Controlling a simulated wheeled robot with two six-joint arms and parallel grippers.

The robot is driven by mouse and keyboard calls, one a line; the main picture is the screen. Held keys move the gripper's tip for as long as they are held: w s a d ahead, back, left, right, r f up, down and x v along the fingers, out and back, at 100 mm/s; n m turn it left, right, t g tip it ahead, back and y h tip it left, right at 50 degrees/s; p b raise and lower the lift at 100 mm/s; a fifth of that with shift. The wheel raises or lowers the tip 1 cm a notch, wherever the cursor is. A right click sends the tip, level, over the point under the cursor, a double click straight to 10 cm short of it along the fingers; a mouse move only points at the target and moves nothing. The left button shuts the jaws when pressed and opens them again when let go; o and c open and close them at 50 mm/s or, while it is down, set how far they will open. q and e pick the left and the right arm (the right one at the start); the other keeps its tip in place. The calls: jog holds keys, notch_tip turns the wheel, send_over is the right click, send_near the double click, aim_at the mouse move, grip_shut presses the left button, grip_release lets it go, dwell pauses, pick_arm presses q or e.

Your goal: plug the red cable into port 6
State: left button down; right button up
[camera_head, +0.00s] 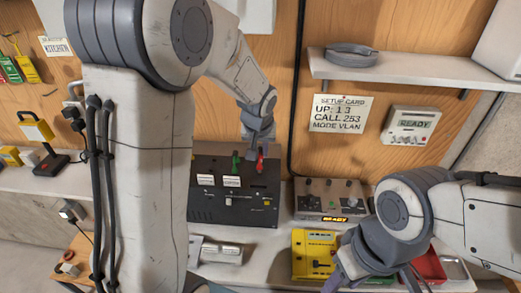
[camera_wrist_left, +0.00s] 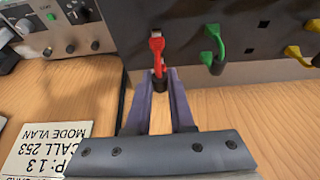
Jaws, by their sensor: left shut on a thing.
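The dark port panel (camera_head: 230,205) stands against the wooden wall, and its face also shows in the left wrist view (camera_wrist_left: 280,20). My left gripper (camera_head: 258,150) is at the panel's upper right. In the left wrist view its two fingers (camera_wrist_left: 160,78) are closed around the dark end of the red cable plug (camera_wrist_left: 157,52). The red plug also shows in the head view (camera_head: 261,164). I cannot tell whether its tip is in a port. Port numbers are too small to read, so port 6 cannot be picked out. My right gripper (camera_head: 374,282) hangs at the bottom right, fingers apart.
A green cable (camera_wrist_left: 213,46) sits close beside the red one, with a yellow cable (camera_wrist_left: 302,54) farther along. A grey control box (camera_head: 330,198) stands right of the panel, a yellow device (camera_head: 312,250) before it. A shelf (camera_head: 400,68) juts out above.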

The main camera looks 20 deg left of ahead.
pick_arm(q)
jog(key=shift+f+b, duration=0.85)
jog(key=shift+b, duration=0.25)
dwell(2.1)
jog(key=shift+c, duration=1.5)
grip_release()
jog(key=shift+r, duration=0.1)
jog(key=shift+r+p, duration=3)
jog(key=shift+r, duration=0.7)
jog(key=s+d+f+m+g+h+b, duration=0.15)
jog(key=s+d+f+m+b, duration=0.35)
jog(key=s+d, duration=0.6)
jog(key=s+d+f+m+g+b, duration=0.1)
jog(key=s+d+f+m+b, duration=0.1)
jog(key=s, duration=0.7)
jog(key=s+d+f+m+g+b, duration=0.2)
jog(key=s+f+m+b, duration=0.1)
jog(key=s, duration=0.6)
jog(key=shift+d+f+m+h+b, duration=0.3)
jog(key=shift+d+f+h+b, duration=0.1)
jog(key=shift+f+b, duration=0.4)
